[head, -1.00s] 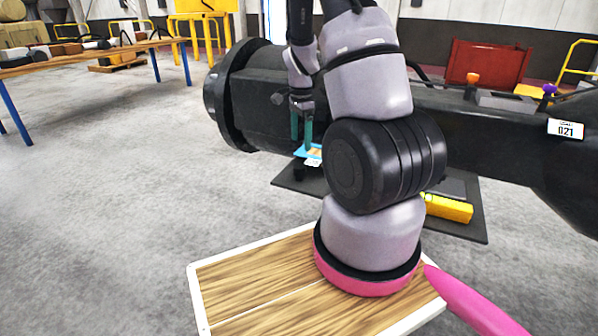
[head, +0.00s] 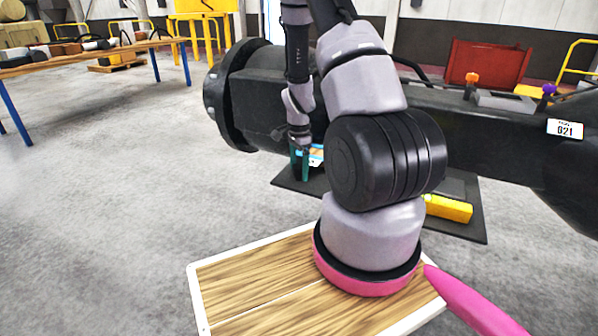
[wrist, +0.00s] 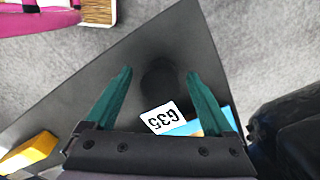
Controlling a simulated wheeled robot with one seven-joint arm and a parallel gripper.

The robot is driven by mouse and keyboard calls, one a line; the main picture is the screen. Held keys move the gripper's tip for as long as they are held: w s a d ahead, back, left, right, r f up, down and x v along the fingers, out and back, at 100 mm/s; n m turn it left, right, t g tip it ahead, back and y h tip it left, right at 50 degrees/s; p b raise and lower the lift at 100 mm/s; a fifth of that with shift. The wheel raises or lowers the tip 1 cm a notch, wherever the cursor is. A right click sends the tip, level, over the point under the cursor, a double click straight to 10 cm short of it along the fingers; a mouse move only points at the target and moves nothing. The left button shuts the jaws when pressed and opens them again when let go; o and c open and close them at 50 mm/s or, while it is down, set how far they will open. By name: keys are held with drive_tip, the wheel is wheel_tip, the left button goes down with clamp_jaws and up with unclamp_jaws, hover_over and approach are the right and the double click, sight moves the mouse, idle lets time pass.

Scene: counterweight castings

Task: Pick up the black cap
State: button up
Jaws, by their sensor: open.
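The black cap (wrist: 162,78) appears as a dark rounded shape on the black mat (wrist: 140,45) in the wrist view, hard to tell from the mat. My gripper (wrist: 160,73) is open, with one teal finger on each side of the dark shape. I cannot tell whether either finger touches it. In the head view my gripper (head: 299,174) points down, low over the mat (head: 292,184) in front of the large black casting. The cap cannot be made out there.
A white label reading G35 (wrist: 163,117) and a blue item (wrist: 188,128) lie close to the fingers. A yellow block (head: 448,208) lies on the mat's right side. The large black casting (head: 480,128) stands behind. Grey floor is clear on the left.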

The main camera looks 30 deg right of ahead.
drive_tip(key=c, duration=1.2)
drive_tip(key=shift+r, duration=0.1)
